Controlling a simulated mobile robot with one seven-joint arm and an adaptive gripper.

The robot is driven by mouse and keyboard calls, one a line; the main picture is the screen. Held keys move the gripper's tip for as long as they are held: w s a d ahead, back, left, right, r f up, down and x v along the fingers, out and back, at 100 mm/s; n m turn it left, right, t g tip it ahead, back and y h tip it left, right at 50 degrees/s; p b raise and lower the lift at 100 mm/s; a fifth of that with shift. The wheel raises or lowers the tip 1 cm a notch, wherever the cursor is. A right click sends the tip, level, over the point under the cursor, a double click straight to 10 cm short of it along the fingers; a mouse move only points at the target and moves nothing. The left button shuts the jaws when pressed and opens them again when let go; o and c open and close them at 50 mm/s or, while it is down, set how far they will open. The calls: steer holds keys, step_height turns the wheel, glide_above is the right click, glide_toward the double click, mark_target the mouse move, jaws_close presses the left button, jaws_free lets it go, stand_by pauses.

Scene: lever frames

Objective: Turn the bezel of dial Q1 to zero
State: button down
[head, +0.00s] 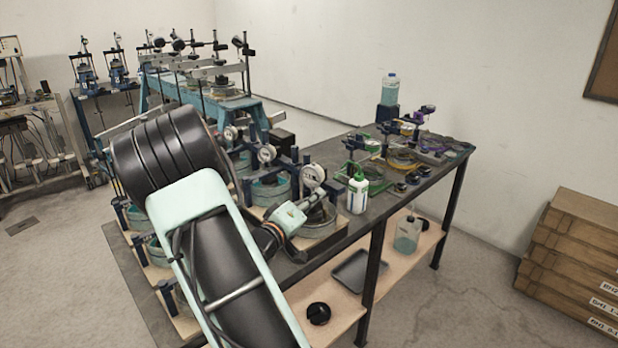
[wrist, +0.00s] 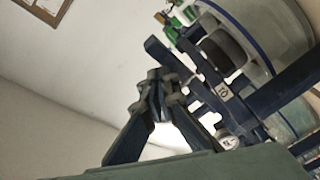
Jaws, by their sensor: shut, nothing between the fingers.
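Several white-faced dial gauges stand on dark blue frames on the bench in the head view. The nearest gauge (head: 313,175) is just above my gripper's pale housing; its reading is too small to make out. Two more gauges, a middle one (head: 267,154) and a farther one (head: 231,133), stand behind it. In the wrist view, my gripper (wrist: 158,84) has its fingers together and empty, beside a dark blue frame (wrist: 205,85). A small label (wrist: 222,91) on the frame is blurred, so I cannot tell for certain which dial is Q1. No dial face shows clearly there.
A white bottle with a green cap (head: 358,192) stands right of the nearest gauge. Green and purple fixtures fill the bench's far end. A tray (head: 352,271) lies on the lower shelf. Wooden boxes (head: 575,255) stand at right. Open floor lies between bench and boxes.

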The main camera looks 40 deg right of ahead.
steer(key=shift+p+v, duration=0.5)
steer(key=shift+v, duration=2.1)
